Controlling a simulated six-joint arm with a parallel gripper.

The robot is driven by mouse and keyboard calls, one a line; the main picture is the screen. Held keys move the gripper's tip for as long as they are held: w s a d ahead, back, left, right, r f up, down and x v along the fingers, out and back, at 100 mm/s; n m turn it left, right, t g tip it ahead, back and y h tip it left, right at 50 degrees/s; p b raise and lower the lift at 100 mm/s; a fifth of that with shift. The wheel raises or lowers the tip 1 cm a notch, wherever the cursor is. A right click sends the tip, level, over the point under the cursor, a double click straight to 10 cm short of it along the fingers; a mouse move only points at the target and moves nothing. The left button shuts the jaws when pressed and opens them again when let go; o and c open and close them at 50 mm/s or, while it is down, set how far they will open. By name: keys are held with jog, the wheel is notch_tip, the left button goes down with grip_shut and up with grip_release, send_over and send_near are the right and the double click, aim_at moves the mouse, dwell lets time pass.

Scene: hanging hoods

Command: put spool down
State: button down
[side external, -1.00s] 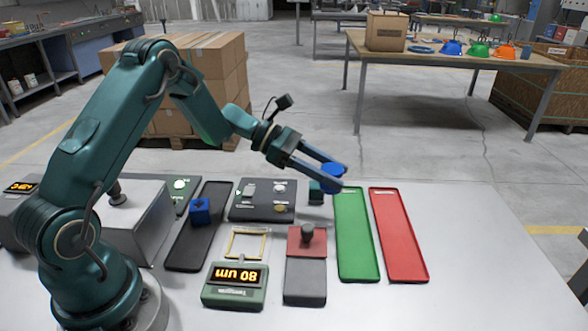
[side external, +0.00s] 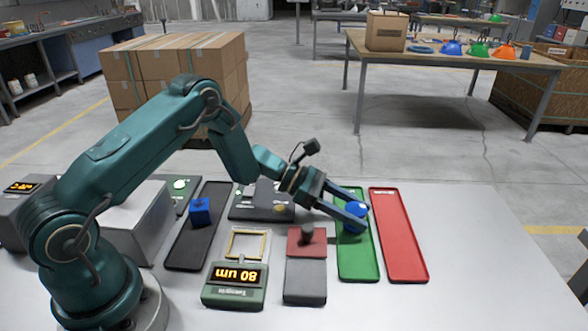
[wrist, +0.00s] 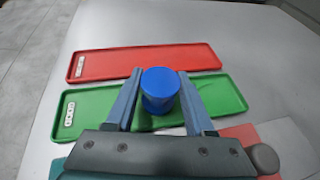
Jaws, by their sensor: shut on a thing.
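The blue spool (side external: 355,210) is between the fingers of my gripper (side external: 360,217), which is shut on it. It is over the green tray (side external: 358,262), toward the tray's far half. In the wrist view the spool (wrist: 159,84) stands upright between the two fingertips (wrist: 161,92), with the green tray (wrist: 232,97) under and around it. I cannot tell whether the spool's base touches the tray floor. No other item shows in the green tray, apart from a small white label.
The empty red tray (side external: 400,240) lies right of the green one. A red-and-grey block with a dark knob (side external: 307,235) stands to its left. Further left are a gauge reading 80 um (side external: 236,282) and a black tray (side external: 190,250) with a blue cube (side external: 200,211).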

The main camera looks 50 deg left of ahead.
jog(key=shift+c, duration=1.3)
grip_release()
jog(key=shift+f, duration=0.1)
